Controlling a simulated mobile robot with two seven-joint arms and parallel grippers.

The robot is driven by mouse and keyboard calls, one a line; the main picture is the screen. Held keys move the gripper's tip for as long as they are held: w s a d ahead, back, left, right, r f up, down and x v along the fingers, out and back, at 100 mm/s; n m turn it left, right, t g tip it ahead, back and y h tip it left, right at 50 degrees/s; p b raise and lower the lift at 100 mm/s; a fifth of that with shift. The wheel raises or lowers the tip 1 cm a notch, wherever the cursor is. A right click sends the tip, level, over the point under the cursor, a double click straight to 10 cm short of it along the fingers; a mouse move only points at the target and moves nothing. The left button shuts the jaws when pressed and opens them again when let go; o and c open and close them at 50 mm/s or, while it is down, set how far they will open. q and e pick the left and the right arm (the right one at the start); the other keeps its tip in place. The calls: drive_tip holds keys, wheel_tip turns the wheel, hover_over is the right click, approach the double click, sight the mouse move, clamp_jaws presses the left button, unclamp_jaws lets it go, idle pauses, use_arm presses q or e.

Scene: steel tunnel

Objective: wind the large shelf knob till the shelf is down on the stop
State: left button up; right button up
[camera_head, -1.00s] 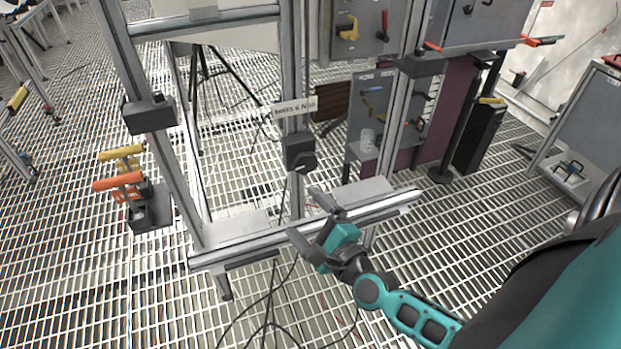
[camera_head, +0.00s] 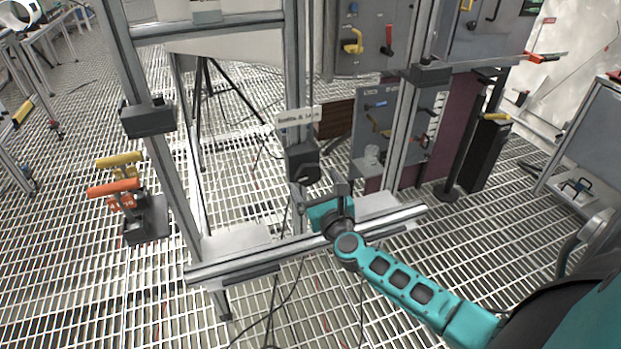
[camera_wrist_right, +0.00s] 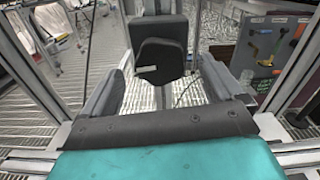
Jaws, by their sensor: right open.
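The large dark knob (camera_head: 302,165) sits on a black block on the middle upright of the metal frame, below a small white label (camera_head: 297,115). In the right wrist view the knob (camera_wrist_right: 160,62) is a rounded black piece with a pale mark, ahead of and between the fingers. My right gripper (camera_head: 322,188) is open just below and in front of the knob; its fingers (camera_wrist_right: 160,82) flank the knob in the picture, with no clear contact. I cannot tell which part of the frame is the shelf, or where its stop is. My left gripper is not in view.
A horizontal rail (camera_head: 300,245) runs low across the frame, under my right forearm. Black blocks sit on the left upright (camera_head: 148,118) and right upright (camera_head: 428,73). Orange and yellow handles (camera_head: 115,188) stand at the left. Cables lie on the grating floor.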

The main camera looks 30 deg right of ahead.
sight(310, 176)
drive_tip(key=shift+x, duration=1.65)
drive_tip(key=shift+c, duration=0.3)
drive_tip(key=c, duration=1)
drive_tip(key=shift+n, duration=0.4)
